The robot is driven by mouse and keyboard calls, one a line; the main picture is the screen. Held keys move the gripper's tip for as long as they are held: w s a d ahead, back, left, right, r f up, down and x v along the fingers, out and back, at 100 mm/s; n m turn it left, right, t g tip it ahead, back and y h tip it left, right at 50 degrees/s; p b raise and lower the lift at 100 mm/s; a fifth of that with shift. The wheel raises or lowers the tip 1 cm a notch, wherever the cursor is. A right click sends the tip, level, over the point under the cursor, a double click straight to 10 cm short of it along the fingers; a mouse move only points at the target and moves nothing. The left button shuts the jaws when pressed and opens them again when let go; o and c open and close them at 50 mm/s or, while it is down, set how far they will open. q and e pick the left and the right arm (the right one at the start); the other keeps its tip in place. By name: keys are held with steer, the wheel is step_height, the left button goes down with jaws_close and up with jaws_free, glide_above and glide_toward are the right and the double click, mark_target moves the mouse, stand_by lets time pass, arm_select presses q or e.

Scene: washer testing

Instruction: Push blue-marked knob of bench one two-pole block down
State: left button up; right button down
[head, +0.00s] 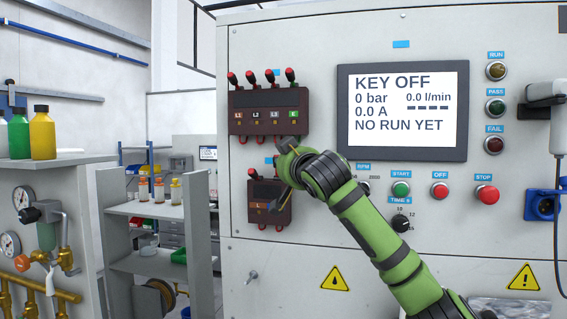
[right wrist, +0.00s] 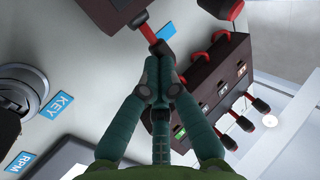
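My right gripper (head: 284,163) is at the block's upper right and hides the other knob in the head view. In the right wrist view, the gripper's fingers (right wrist: 163,66) are together, with their tips right at a red-stemmed knob (right wrist: 150,34) of this block (right wrist: 122,12). Whether they touch or grip it is unclear. My left gripper is out of view.
The four-pole block (head: 268,122), with several upright knobs, sits just above my right gripper. The display (head: 402,112) and a row of buttons, including START (head: 401,188), are to its right. Shelves (head: 160,210) stand left of the panel.

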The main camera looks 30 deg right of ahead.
steer(key=shift+w+d+f, duration=0.1)
steer(key=shift+d+f, duration=0.05)
steer(key=shift+d, duration=0.05)
steer(key=c, duration=1.2)
jaws_free()
steer(key=shift+c, duration=0.2)
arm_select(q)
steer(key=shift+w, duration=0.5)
arm_select(e)
steer(key=shift+w+f, duration=0.25)
steer(key=shift+w, duration=0.25)
steer(key=shift+w+f, duration=0.2)
steer(key=shift+w, duration=0.25)
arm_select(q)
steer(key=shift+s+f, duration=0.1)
arm_select(e)
steer(key=shift+s, duration=0.1)
arm_select(q)
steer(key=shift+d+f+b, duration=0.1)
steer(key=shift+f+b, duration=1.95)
steer(key=shift+b, duration=0.1)
arm_select(e)
steer(key=v, duration=0.7)
steer(key=shift+s, duration=0.4)
